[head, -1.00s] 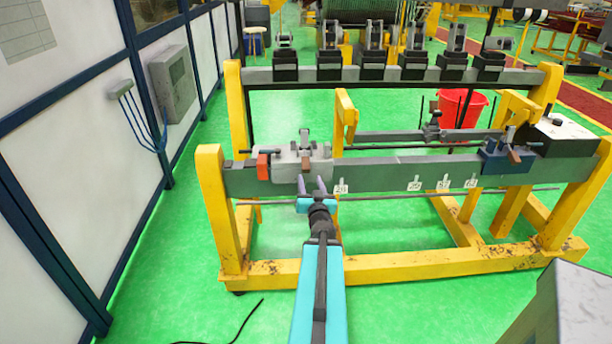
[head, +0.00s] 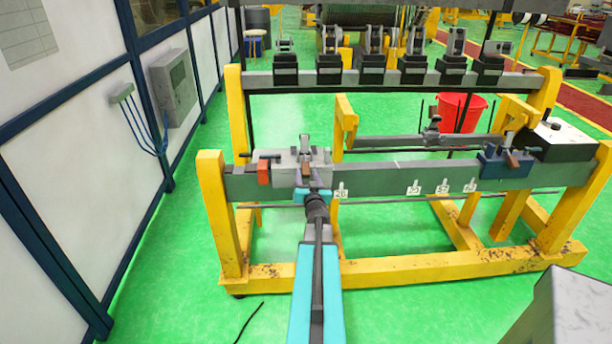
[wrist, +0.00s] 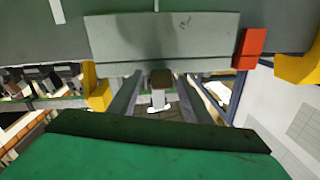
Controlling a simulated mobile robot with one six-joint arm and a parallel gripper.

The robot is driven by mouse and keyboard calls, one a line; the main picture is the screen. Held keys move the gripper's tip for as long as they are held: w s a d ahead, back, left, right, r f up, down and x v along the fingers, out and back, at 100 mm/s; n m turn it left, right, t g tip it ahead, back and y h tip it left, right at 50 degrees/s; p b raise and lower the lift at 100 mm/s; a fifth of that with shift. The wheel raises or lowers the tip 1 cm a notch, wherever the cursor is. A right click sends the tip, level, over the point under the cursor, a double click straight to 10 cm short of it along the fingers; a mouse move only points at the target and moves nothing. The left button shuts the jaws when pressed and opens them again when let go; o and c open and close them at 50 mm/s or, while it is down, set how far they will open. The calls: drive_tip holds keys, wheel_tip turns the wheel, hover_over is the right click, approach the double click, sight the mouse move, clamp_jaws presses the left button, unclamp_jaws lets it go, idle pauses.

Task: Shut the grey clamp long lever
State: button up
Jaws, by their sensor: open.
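The grey clamp (head: 283,163) sits on the left part of the grey rail in the head view. Its long lever (head: 306,168) has a brown grip that hangs at the clamp's front, and a grey piece stands up above it. In the wrist view the clamp's grey body (wrist: 165,42) fills the upper middle. The lever's brown tip (wrist: 160,78) shows between my two dark fingers, with gaps at both sides. My gripper (head: 307,184) is open just below and in front of the clamp. Whether a finger touches the lever cannot be told.
A red block (head: 263,172) is at the clamp's left end; it also shows in the wrist view (wrist: 250,48). A blue clamp (head: 492,163) stands at the rail's right. The yellow frame (head: 215,215) bears the rail (head: 375,180). A thin rod runs below the rail.

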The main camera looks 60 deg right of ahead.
drive_tip(key=shift+w+d, duration=0.15)
clamp_jaws()
drive_tip(key=shift+a, duration=0.45)
drive_tip(key=shift+d, duration=0.3)
drive_tip(key=shift+d+r, duration=0.1)
drive_tip(key=shift+r, duration=0.05)
drive_tip(key=shift+p, duration=0.35)
